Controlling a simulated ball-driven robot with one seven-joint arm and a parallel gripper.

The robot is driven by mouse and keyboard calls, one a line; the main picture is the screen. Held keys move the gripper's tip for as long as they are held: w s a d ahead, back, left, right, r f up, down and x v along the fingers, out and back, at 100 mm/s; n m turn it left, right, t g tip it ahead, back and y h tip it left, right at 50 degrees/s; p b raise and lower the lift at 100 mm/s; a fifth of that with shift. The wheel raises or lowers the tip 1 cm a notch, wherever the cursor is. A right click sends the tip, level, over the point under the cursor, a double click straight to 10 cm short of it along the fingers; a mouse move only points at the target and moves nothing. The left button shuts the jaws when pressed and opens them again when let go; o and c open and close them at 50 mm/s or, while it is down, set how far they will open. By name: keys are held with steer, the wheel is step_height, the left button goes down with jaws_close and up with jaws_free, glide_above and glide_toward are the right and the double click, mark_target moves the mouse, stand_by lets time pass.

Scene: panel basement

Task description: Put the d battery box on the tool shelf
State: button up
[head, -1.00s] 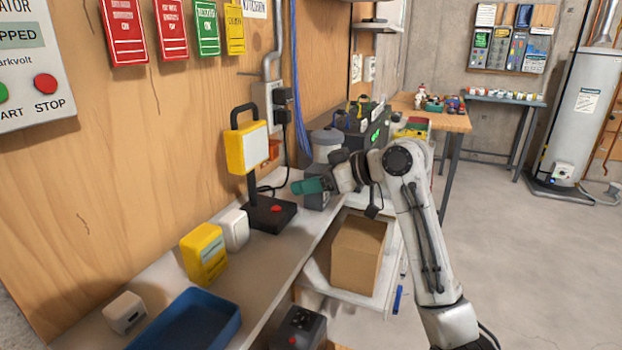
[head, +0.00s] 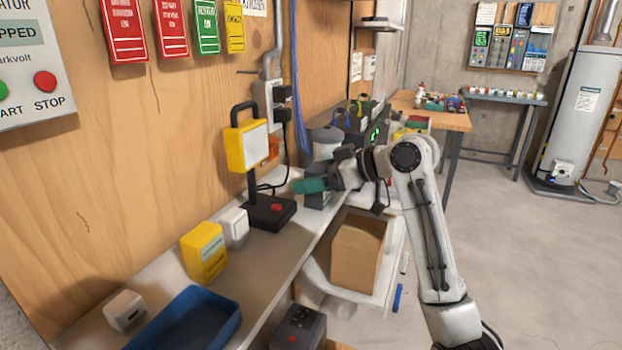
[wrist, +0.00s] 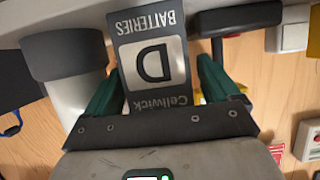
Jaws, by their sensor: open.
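The D battery box (wrist: 155,65) is a grey box with a pale label with a large D, upside down in the wrist view. In the head view a dark grey box (head: 317,201), apparently the same one, stands on the bench just under my fingers. My gripper (head: 312,186) has teal fingers and reaches over the bench from the right. In the wrist view my gripper (wrist: 159,70) is open, with the box showing between its fingers; I cannot tell whether they touch it. A small wall shelf (head: 380,24) is at the top; I cannot tell whether it is the tool shelf.
A grey-lidded canister (head: 326,148) stands close behind the box. A yellow lamp on a black base (head: 268,212) is to its left. An open cardboard box (head: 357,262) sits lower right.

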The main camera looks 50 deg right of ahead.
steer(key=v, duration=1.1)
stand_by(1.7)
